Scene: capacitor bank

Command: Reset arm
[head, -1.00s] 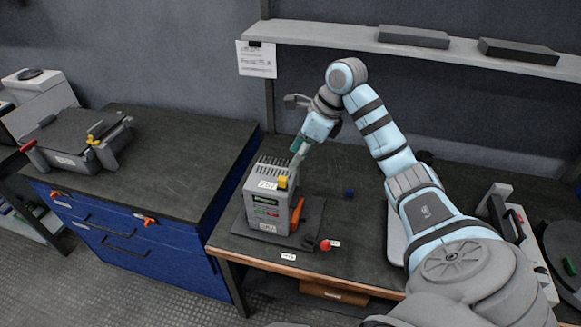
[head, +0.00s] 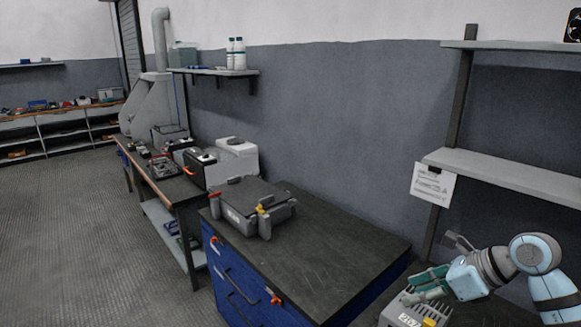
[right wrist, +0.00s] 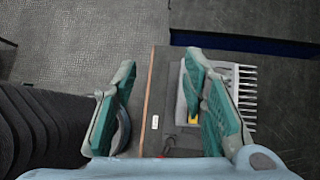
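My right gripper (head: 415,288) is at the lower right of the head view, just above the grey finned device (head: 400,313). In the right wrist view its two green-padded fingers stand wide apart, with nothing between them that I can see held (right wrist: 160,68). The finned device (right wrist: 243,88) with its yellow part lies below and behind the right-hand finger there, partly hidden by it. I cannot tell whether that finger touches it. My right arm is cut off by the picture's edge. My left gripper is in neither view.
A dark-topped blue cabinet (head: 340,262) stands left of the device, carrying a grey lidded fixture (head: 250,203) with red and yellow handles. A grey shelf (head: 510,178) runs above my right arm, with a paper sheet (head: 433,184) beside it. Open floor (head: 75,230) lies at left.

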